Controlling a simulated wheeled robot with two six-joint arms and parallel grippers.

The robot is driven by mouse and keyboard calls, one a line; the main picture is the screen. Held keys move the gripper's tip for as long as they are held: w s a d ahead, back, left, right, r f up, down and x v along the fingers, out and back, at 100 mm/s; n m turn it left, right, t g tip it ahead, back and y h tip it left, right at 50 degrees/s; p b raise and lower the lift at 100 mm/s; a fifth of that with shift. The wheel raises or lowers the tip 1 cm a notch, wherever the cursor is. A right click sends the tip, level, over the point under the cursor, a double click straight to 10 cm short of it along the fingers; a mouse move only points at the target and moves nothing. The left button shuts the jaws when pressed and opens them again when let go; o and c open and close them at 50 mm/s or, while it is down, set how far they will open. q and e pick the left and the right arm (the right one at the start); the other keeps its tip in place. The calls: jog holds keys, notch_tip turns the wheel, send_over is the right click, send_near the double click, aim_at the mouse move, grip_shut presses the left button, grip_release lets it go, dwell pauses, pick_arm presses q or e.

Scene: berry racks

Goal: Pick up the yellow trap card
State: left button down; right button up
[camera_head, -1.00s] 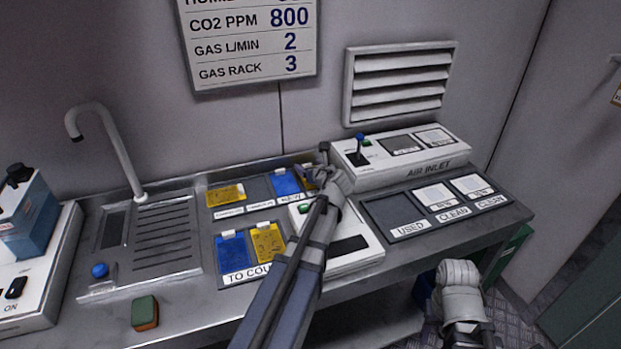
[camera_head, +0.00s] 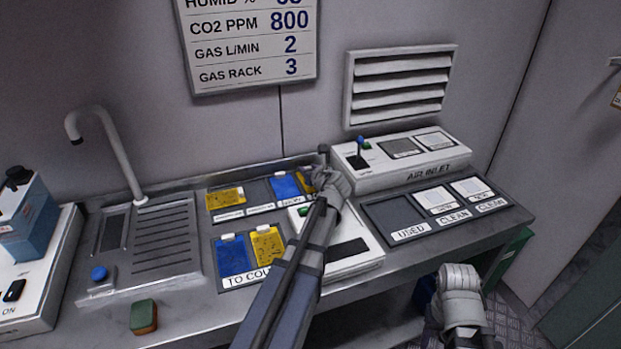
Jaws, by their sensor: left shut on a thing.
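A yellow trap card (camera_head: 306,181) shows at the back right of the dark card tray, partly hidden by my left gripper. My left gripper (camera_head: 325,172) is over that slot, shut on the yellow card; its fingertips are mostly hidden behind its own wrist. A second yellow card (camera_head: 226,197) lies in the tray's back left slot. A third yellow card (camera_head: 267,245) lies in the front tray marked "TO COU...", beside a blue card (camera_head: 232,256). My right gripper (camera_head: 459,285) hangs low in front of the bench, its jaws not distinguishable.
Another blue card (camera_head: 285,186) lies just left of my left gripper. A white device (camera_head: 358,262) sits under my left arm. The air inlet box (camera_head: 430,168) and the used/clean tray (camera_head: 397,237) stand to the right. A sink (camera_head: 150,240) and sponge (camera_head: 144,317) are left.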

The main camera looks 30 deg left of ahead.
dwell(0.3)
pick_arm(q)
notch_tip(320, 180, up, 10)
jog(key=p, duration=1)
jog(key=shift+r, duration=0.1)
